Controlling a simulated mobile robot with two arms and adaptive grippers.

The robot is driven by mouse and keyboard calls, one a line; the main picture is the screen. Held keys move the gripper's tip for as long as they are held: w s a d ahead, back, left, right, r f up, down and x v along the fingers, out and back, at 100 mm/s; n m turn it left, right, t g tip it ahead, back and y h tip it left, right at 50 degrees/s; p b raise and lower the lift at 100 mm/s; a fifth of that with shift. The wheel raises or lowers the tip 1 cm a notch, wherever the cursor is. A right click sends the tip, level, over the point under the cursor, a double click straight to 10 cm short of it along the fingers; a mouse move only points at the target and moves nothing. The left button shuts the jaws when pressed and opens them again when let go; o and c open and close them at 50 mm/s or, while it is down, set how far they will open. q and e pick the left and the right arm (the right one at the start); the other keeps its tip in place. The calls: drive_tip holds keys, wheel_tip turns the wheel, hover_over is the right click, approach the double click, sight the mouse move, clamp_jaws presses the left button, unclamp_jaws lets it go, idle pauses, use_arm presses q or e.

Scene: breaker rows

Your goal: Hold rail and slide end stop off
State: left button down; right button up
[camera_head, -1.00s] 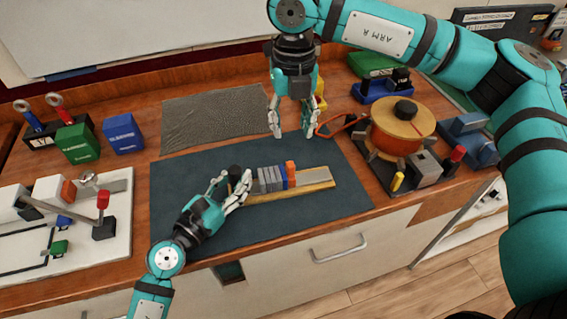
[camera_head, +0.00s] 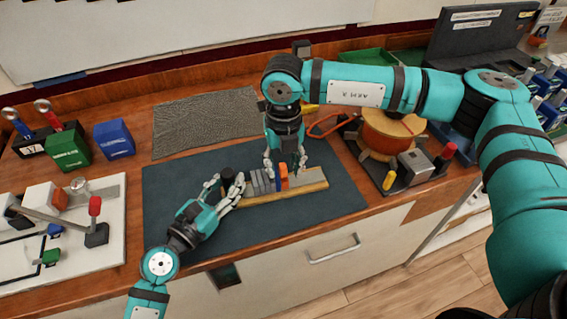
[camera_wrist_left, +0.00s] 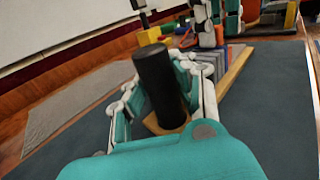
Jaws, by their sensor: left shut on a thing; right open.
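The rail (camera_head: 312,187) is a pale wooden strip lying on the dark mat. Several grey blocks (camera_head: 262,182) stand in a row on it, with an orange block (camera_head: 284,176), apparently the end stop, at their right. My left gripper (camera_head: 227,187) is shut on the black post (camera_head: 228,178) at the rail's left end. In the left wrist view the black post (camera_wrist_left: 160,80) stands between its fingers, above a bit of wood. My right gripper (camera_head: 285,170) is open, pointing down, with its fingers around the orange block. Whether they touch it cannot be told.
The dark mat (camera_head: 180,210) is clear around the rail. A wire spool (camera_head: 390,135) on a black stand is at the right. A white board with a lever (camera_head: 95,225) is at the left. Green (camera_head: 68,152) and blue (camera_head: 114,139) boxes stand behind it.

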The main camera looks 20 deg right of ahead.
drive_tip(key=shift+c, duration=0.2)
clamp_jaws()
use_arm(q)
drive_tip(key=shift+a, duration=0.1)
use_arm(e)
drive_tip(key=d, duration=0.6)
drive_tip(key=shift+d, duration=0.35)
use_arm(q)
drive_tip(key=shift+a, duration=0.1)
